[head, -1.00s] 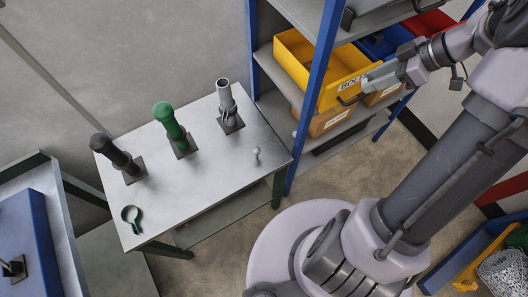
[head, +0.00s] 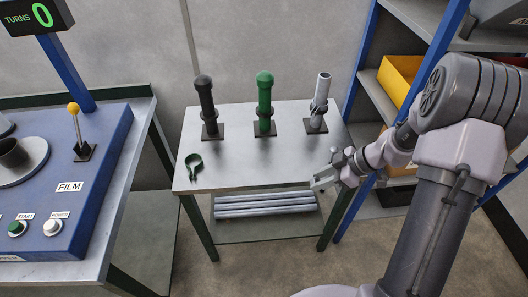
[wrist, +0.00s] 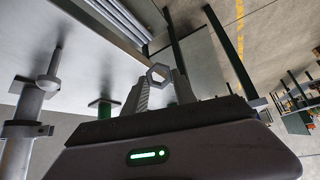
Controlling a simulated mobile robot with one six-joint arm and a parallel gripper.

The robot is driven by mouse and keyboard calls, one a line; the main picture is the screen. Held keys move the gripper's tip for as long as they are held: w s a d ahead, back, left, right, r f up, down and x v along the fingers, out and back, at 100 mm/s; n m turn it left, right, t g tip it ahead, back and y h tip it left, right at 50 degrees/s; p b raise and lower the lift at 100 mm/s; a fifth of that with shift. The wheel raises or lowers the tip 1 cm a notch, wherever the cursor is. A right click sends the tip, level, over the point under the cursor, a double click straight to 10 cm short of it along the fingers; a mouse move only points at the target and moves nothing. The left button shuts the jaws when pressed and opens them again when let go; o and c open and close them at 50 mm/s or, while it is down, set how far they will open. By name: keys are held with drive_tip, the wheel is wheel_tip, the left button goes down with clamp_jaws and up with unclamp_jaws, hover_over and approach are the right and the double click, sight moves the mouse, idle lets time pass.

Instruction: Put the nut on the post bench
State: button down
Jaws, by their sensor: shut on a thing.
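The post bench (head: 235,180) is a grey metal table with a black post (head: 207,100), a green post (head: 264,100) and a bare grey post (head: 320,95) along its back. My gripper (head: 322,181) is near the bench's right front corner in the head view. In the wrist view my gripper (wrist: 159,75) is shut on a grey hex nut (wrist: 158,73), held between the fingertips with its hole showing. The nut is too small to make out in the head view. I cannot tell how high it is above the bench top.
A small upright bolt (wrist: 49,75) stands near the grey post. Grey bars (head: 265,203) lie on the lower shelf. A blue machine (head: 60,170) is at left, shelving with a yellow bin (head: 398,80) at right. The bench's front middle is clear.

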drive_tip(key=w+a, duration=0.2)
drive_tip(key=w, duration=0.2)
drive_tip(key=w+a+f+b, duration=0.1)
drive_tip(key=w+a, duration=0.1)
drive_tip(key=w, duration=0.3)
drive_tip(key=w+a+b, duration=0.1)
drive_tip(key=w+a, duration=0.1)
drive_tip(key=w, duration=0.2)
drive_tip(key=shift+w+a+f, duration=0.2)
drive_tip(key=shift+a+f, duration=0.05)
drive_tip(key=shift+f, duration=0.15)
wheel_tip(320, 180, down, 3)
drive_tip(key=shift+s+f+b, duration=0.1)
drive_tip(key=shift+f+b, duration=0.1)
drive_tip(key=shift+b, duration=0.9)
drive_tip(key=shift+r, duration=0.1)
drive_tip(key=c, duration=1)
unclamp_jaws()
